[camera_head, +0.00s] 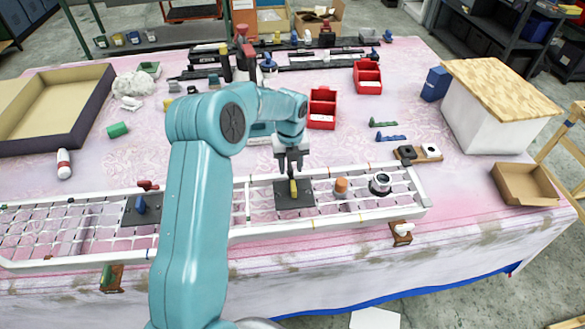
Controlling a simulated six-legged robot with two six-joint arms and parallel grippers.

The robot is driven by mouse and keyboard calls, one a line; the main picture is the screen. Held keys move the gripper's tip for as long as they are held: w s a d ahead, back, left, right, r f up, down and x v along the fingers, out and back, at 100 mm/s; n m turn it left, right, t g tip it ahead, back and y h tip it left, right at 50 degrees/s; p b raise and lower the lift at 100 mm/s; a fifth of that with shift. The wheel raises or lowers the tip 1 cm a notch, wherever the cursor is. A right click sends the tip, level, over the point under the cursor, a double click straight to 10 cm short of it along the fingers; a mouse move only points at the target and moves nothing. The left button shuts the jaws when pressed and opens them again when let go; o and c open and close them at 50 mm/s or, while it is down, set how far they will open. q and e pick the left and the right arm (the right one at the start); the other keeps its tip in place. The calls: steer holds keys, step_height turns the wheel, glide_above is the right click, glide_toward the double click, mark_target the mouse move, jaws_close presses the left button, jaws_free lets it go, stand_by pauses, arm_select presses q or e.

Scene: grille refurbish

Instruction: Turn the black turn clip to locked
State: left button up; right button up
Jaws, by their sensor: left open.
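The white grille frame (330,220) lies along the front of the table. My left gripper (293,168) points down over a dark plate (308,197) on the grille, open around or just above its upright yellow handle (293,189); contact cannot be told. Right of it on the grille are an orange knob (341,187) and a white ring with a black base (380,184). A black piece (406,153) sits by a small wooden board behind the grille's right end. I cannot tell which part is the black turn clip or how it is turned. My right gripper is out of view.
A blue-handled dark plate (142,211) and a red piece (148,185) sit on the grille's left part. A wooden block with a white piece (401,232) is at the front edge. Red bins (322,112) and a white box with a wooden top (490,120) stand behind.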

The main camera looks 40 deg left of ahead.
arm_select(q)
step_height(320, 180, up, 9)
steer(key=p, duration=0.6)
steer(key=shift+p, duration=0.3)
steer(key=shift+d, duration=0.1)
stand_by(0.8)
